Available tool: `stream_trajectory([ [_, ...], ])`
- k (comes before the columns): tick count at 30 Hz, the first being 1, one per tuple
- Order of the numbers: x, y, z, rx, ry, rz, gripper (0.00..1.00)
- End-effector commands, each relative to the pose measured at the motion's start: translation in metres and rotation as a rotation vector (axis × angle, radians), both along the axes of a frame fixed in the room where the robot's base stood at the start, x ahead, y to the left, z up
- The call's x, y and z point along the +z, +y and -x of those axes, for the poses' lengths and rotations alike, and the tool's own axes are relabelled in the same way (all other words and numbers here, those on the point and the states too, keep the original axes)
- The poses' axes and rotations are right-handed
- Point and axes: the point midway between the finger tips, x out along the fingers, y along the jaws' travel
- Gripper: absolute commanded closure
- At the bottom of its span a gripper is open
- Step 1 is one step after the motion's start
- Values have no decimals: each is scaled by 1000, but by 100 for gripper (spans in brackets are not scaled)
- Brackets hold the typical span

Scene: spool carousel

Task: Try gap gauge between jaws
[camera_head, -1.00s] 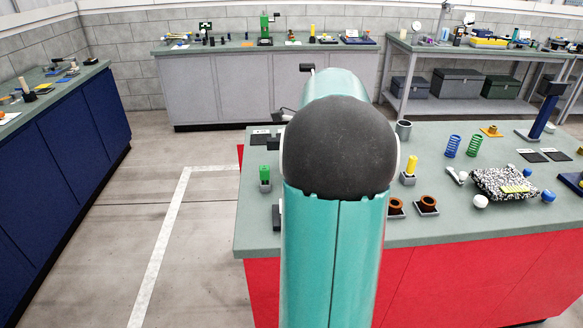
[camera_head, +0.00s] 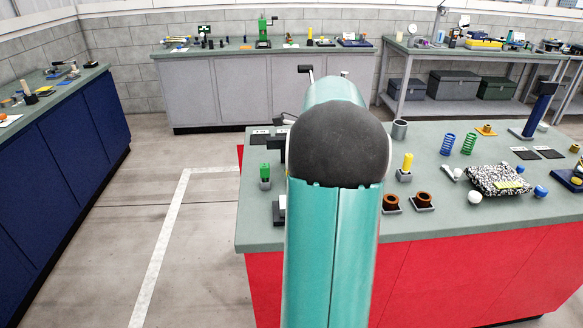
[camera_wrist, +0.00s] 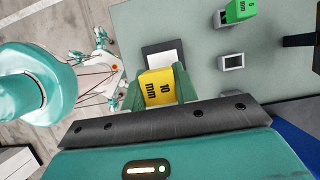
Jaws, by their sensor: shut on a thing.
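A yellow block marked 10 mm (camera_wrist: 160,87) is between the green fingers of my gripper (camera_wrist: 159,92) in the wrist view. The fingers are shut on its sides. Beyond it, at its far end, lies a dark plate with a white patch (camera_wrist: 152,50); I cannot tell whether the block touches it. A green block marked 5 mm (camera_wrist: 239,10) sits in a small grey holder at the upper right. An empty grey holder (camera_wrist: 231,62) is below it. In the head view my arm hides my gripper and the yellow block. I cannot make out the jaws for certain.
In the head view the red bench's grey-green top (camera_head: 440,222) carries a green block in a holder (camera_head: 265,176), a yellow peg (camera_head: 408,161), two brown rings, springs (camera_head: 447,144) and a speckled pad (camera_head: 497,179). Open floor (camera_head: 195,235) lies to the left.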

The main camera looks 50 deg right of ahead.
Motion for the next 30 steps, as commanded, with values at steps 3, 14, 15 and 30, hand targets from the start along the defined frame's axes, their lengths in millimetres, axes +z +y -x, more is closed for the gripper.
stream_trajectory([
  [3, -11, 0, 0, -1, 2, 0, 89],
  [14, -40, 2, 1, -1, 0, 0, 89],
  [15, -42, 2, 1, -1, 0, 0, 89],
  [30, -45, 2, 1, 0, -1, 1, 89],
])
